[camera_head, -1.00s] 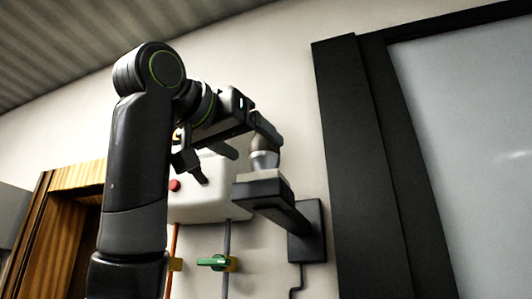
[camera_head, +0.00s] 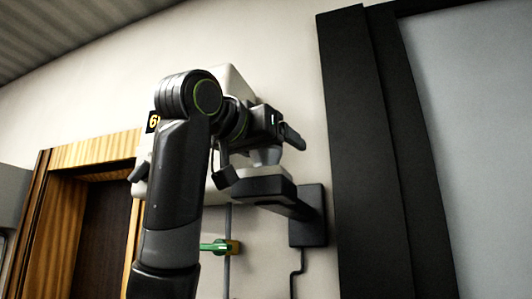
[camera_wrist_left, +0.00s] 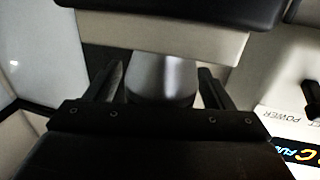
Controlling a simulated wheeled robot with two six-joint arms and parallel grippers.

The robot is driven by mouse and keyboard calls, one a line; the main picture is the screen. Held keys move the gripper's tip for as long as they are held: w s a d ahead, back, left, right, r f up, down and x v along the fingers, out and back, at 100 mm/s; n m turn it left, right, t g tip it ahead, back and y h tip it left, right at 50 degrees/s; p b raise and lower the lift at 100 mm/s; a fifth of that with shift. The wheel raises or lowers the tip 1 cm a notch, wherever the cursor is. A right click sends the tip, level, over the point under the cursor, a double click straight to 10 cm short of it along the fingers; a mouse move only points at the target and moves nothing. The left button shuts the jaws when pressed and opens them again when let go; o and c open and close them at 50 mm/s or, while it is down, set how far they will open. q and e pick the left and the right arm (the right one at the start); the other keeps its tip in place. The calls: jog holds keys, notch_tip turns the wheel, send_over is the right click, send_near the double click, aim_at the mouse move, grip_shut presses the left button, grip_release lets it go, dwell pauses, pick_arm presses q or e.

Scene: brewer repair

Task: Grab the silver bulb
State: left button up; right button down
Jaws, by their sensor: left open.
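The silver bulb (camera_head: 265,156) stands on a dark wall fixture (camera_head: 256,189) with a pale top, and its upper part is hidden behind my left gripper. My left gripper (camera_head: 258,158) is at the bulb, with one finger on each side of it. In the left wrist view the bulb (camera_wrist_left: 163,79) is between the two open fingers (camera_wrist_left: 160,88), with a gap showing on both sides. The fixture's pale and dark block (camera_wrist_left: 160,33) fills the top of that view. My right gripper is not in view.
A white wall unit (camera_head: 234,79) is behind my arm and partly hidden. A green valve handle (camera_head: 214,246) is below it. The fixture's wall plate (camera_head: 308,215) is next to a wide black frame (camera_head: 355,150) on the right. A wooden door frame (camera_head: 65,215) is at the left.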

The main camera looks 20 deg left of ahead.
pick_arm(q)
jog(key=shift+s, duration=0.1)
jog(key=c, duration=1.1)
jog(key=shift+r, duration=0.1)
